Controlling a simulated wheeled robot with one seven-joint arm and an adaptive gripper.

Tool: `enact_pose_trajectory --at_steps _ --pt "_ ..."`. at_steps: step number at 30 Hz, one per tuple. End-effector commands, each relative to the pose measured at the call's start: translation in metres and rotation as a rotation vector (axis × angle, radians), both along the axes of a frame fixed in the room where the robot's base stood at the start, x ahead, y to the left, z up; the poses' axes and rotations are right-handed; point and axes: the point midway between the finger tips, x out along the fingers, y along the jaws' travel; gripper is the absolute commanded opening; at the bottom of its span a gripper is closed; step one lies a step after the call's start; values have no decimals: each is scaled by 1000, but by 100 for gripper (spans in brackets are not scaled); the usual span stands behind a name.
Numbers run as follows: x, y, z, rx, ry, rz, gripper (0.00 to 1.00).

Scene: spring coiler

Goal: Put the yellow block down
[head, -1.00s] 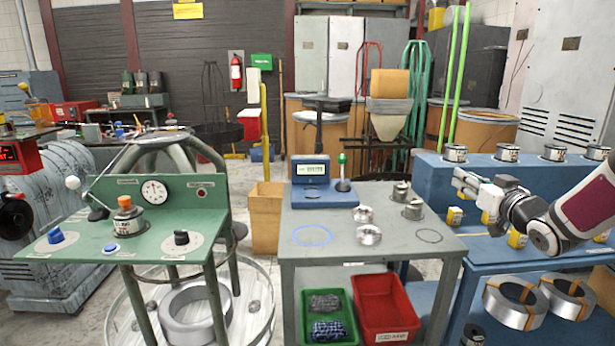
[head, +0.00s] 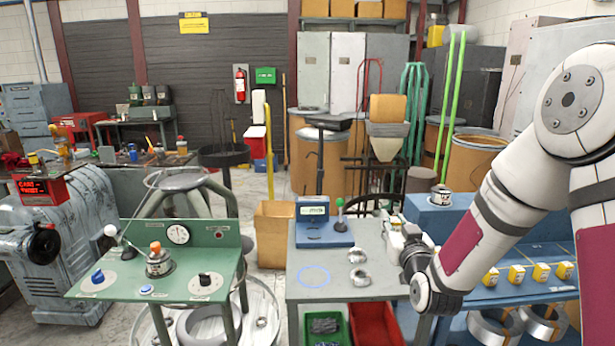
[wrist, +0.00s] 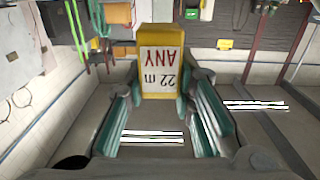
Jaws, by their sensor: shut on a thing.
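The yellow block (wrist: 161,70) shows in the wrist view, with a white label reading "22 m ANY" upside down. My gripper (wrist: 163,88) is shut on it, with one finger on each side. In the head view my gripper (head: 396,238) is over the right part of the grey table (head: 325,262). The block cannot be made out clearly there. My gripper and arm hide the table's right side.
Several other yellow blocks (head: 516,274) stand on the blue bench (head: 452,222) at right. A green table (head: 130,268) stands at left.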

Motion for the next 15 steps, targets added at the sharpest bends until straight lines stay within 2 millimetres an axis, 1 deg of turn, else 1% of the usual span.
enact_pose_trajectory --at_steps 1,3,8,11,14,15 --pt "-9 6 6 2 2 -2 0" --pt "-15 11 7 1 2 -10 0" --pt "-23 17 6 1 0 -20 0" --pt "-26 17 -6 0 4 -21 0" --pt "-33 17 -28 -2 7 -20 0" --pt "-37 16 -39 -2 8 -20 0"
